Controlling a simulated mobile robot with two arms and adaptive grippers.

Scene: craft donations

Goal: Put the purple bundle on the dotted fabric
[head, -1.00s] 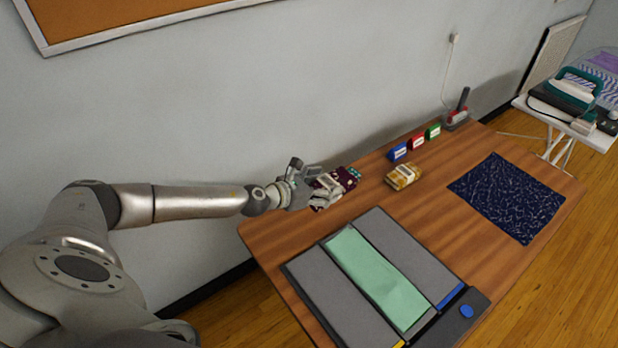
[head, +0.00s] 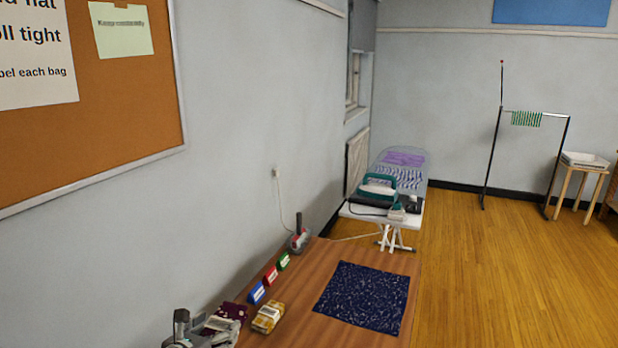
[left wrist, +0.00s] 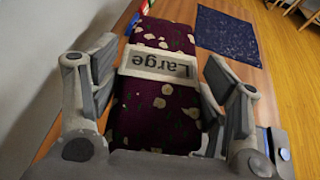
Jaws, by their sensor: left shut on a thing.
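The purple bundle (head: 234,311) is dark purple with pale and green flower spots. In the left wrist view the bundle (left wrist: 155,127) has a pale band reading "Large". My left gripper (head: 214,328) is shut on it near the table's far left part, at the bottom of the head view. In the left wrist view the fingers of this gripper (left wrist: 158,90) lie along both sides of the bundle. The dotted fabric (head: 364,297) is a flat, dark blue cloth with white specks, bare, to the right of the bundle. It also shows in the left wrist view (left wrist: 228,38). My right gripper is out of view.
A yellow bundle (head: 268,317) lies between the purple bundle and the cloth. An iron (head: 378,187) is beyond the table.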

